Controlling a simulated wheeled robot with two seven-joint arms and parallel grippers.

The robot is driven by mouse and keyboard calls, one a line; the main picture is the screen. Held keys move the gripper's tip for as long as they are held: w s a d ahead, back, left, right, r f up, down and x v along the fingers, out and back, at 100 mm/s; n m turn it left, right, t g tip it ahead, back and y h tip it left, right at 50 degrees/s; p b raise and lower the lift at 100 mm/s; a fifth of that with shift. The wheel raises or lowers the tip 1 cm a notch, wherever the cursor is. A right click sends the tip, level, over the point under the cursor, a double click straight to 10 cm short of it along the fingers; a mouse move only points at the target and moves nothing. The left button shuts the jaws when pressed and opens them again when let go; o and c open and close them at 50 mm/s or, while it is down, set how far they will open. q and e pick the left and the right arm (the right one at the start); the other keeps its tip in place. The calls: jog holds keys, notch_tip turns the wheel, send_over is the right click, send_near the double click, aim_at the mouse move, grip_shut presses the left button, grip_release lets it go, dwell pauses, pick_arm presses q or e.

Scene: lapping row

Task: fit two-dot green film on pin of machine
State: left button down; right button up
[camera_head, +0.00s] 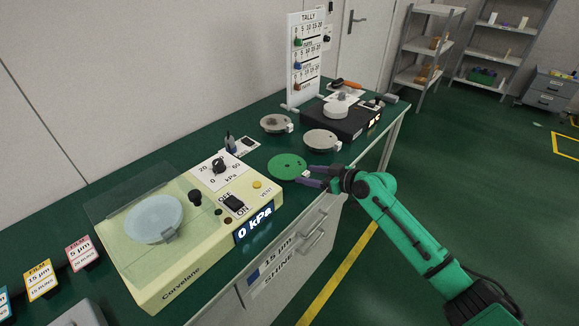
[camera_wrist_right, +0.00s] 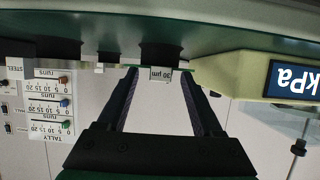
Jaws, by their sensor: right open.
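The green film (camera_head: 286,166) is a flat round disc on the green bench, right of the cream machine. Its small dark marks are too small to count. A pale tab (camera_head: 306,174) sticks out at its right edge. My right gripper (camera_head: 303,176) is open at this tab, one finger on each side. In the right wrist view, which is upside down, the tab reads 30 µm (camera_wrist_right: 161,74) and sits between the open fingertips (camera_wrist_right: 159,72). The cream machine (camera_head: 190,255) has a round pale plate and a display of 0 kPa. I cannot make out a pin. My left gripper is not in view.
A black machine (camera_head: 345,122) with a pale round piece and a tally board (camera_head: 307,60) stand further back. Film label cards (camera_head: 82,251) are at lower left. The bench edge is close to my right arm.

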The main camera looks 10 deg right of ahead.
jog(key=shift+s+r, duration=0.1)
jog(key=shift+s, duration=0.05)
jog(key=shift+c, duration=0.9)
jog(key=shift+d, duration=0.1)
grip_shut()
jog(key=shift+r, duration=0.1)
